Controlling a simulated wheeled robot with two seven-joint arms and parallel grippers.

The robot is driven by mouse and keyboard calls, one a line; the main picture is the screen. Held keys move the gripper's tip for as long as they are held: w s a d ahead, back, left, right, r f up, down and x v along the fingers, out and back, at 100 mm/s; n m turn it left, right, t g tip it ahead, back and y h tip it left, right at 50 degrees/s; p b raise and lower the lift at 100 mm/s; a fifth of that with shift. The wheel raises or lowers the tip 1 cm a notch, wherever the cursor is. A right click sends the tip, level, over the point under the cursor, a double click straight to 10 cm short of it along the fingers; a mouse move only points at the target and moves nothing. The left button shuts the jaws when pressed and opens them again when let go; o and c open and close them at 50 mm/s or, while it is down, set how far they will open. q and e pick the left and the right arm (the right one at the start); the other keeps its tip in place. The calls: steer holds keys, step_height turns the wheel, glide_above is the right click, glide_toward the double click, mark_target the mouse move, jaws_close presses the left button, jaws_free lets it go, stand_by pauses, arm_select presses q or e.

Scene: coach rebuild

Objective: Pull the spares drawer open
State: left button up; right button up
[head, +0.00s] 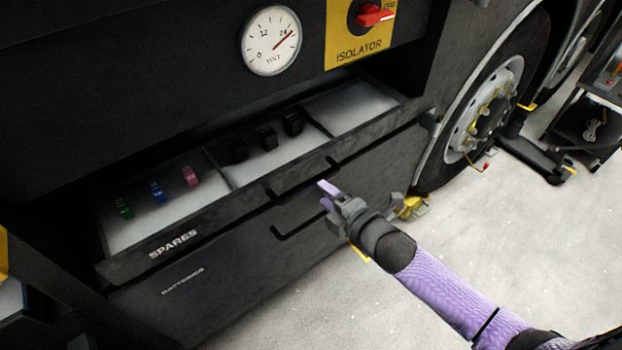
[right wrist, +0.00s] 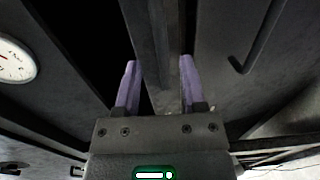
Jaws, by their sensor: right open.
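The spares drawer (head: 215,212) stands pulled out of the dark coach side in the head view, its inside showing. In it lie a green, a blue and a pink fuse-like piece (head: 190,176) at the left and several black pieces (head: 268,137) in the middle; the right compartment is empty. Its bar handle (head: 300,178) is on the front. My right gripper (head: 328,194) is open just in front of the drawer front, near the handle, apparently holding nothing. In the right wrist view its two lilac fingers (right wrist: 158,88) are spread either side of a dark edge. My left gripper is not in view.
The batteries drawer (head: 225,290) below is shut, with its own handle (head: 300,222). Above are a volt gauge (head: 271,41) and a yellow isolator panel (head: 345,45) with a red switch. A wheel (head: 487,105) and a black cart (head: 590,125) stand right. Pale floor is clear in front.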

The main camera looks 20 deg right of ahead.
mark_target(315, 187)
steer(key=b+x, duration=0.1)
steer(key=x, duration=0.4)
steer(key=shift+f, duration=0.1)
jaws_close()
stand_by(1.2)
